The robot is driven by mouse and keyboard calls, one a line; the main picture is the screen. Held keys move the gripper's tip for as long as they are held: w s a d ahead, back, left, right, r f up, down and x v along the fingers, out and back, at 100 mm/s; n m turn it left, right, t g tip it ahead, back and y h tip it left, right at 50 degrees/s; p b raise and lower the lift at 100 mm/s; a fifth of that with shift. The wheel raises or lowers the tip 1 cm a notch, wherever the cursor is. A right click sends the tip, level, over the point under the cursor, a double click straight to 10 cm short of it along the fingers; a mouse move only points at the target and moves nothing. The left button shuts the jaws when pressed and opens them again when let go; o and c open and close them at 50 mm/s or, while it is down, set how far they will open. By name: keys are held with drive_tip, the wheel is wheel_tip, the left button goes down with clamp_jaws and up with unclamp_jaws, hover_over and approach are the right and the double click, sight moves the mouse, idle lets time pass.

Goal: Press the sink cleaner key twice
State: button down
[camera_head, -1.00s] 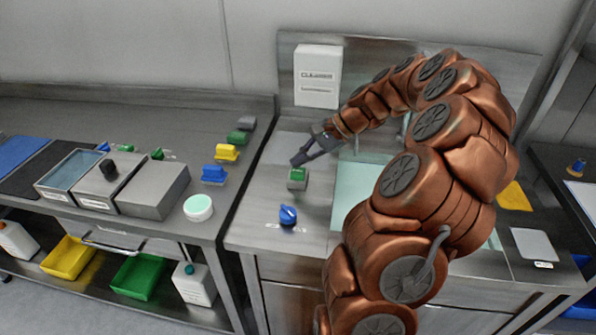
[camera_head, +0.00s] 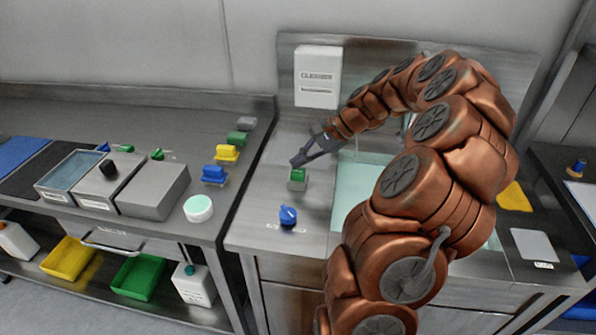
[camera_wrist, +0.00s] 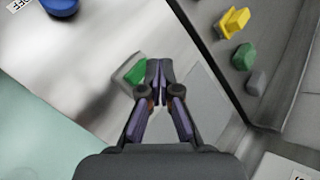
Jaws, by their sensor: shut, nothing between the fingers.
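The sink cleaner key is a green key (camera_head: 297,174) on a small grey base, on the steel counter left of the sink. It also shows in the wrist view (camera_wrist: 135,73), left of the fingertips. My gripper (camera_head: 296,163) is shut and empty, with its tips just above and behind the key in the head view. I cannot tell whether the tips touch it. In the wrist view my gripper (camera_wrist: 159,66) overlaps the key's right edge. The white cleaner box (camera_head: 318,77) is on the wall behind.
A blue knob (camera_head: 288,216) stands on the counter in front of the key. The pale green sink basin (camera_head: 352,190) lies to the right, partly hidden by my arm. The left bench holds yellow and blue blocks (camera_head: 214,174) and a round white-rimmed pad (camera_head: 198,208).

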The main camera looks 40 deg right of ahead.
sight(300, 172)
drive_tip(key=shift+f, duration=0.15)
drive_tip(key=shift+f, duration=0.25)
drive_tip(key=shift+f+b, duration=0.45)
drive_tip(key=shift+f, duration=0.4)
idle(1.2)
drive_tip(key=shift+r, duration=0.15)
drive_tip(key=shift+r+p, duration=0.65)
drive_tip(key=shift+r, duration=0.5)
drive_tip(key=shift+r, duration=0.1)
drive_tip(key=shift+r+p, duration=1.25)
drive_tip(key=shift+r, duration=1.1)
